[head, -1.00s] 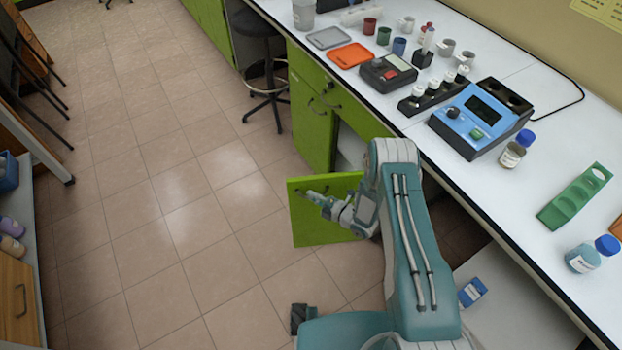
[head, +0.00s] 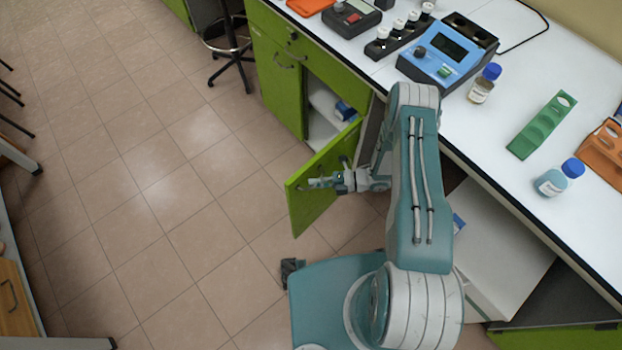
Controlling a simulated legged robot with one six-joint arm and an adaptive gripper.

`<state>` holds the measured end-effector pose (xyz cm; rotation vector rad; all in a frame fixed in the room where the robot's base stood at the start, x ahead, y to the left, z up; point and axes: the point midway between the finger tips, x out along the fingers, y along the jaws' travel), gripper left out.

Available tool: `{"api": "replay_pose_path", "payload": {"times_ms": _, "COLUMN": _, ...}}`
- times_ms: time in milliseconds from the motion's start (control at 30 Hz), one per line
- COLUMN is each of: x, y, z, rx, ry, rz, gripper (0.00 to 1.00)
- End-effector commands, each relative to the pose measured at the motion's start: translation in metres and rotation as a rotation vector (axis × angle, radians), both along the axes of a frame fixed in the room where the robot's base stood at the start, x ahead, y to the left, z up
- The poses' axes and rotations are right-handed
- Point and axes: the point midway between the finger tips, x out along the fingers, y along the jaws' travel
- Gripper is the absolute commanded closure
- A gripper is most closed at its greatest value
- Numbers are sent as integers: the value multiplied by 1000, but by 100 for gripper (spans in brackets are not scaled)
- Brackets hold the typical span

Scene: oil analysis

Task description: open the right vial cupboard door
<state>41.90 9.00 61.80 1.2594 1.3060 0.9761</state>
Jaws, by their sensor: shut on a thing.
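The right vial cupboard door (head: 312,207) is a green panel that stands swung out from the bench, partly open, in the head view. Behind the door the cupboard interior (head: 322,126) shows white, with a blue-labelled item (head: 345,110) inside. The left door (head: 277,90) is closed.
The white bench top (head: 490,115) above holds a blue instrument (head: 447,52), several vials and a green rack (head: 542,125). A black stool (head: 228,45) stands beyond the cupboard. The tiled floor (head: 170,200) to the left is clear.

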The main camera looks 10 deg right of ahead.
Motion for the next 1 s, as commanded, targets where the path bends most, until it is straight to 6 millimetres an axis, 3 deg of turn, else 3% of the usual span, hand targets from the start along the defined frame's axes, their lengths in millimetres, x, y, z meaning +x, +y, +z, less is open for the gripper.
{"api": "replay_pose_path", "payload": {"times_ms": 367, "x": 1, "y": -2, "z": -3, "rx": -12, "ry": -2, "rz": -2, "gripper": 100}}
{"api": "replay_pose_path", "payload": {"times_ms": 400, "x": 1, "y": -2, "z": -3, "rx": -12, "ry": -2, "rz": -3, "gripper": 74}}
{"api": "replay_pose_path", "payload": {"times_ms": 467, "x": 1, "y": -2, "z": -3, "rx": -11, "ry": -2, "rz": -2, "gripper": 52}}
{"api": "replay_pose_path", "payload": {"times_ms": 833, "x": 1, "y": -1, "z": 0, "rx": -6, "ry": -2, "rz": 1, "gripper": 52}}
{"api": "replay_pose_path", "payload": {"times_ms": 1000, "x": 1, "y": -1, "z": 16, "rx": -6, "ry": -4, "rz": 2, "gripper": 52}}
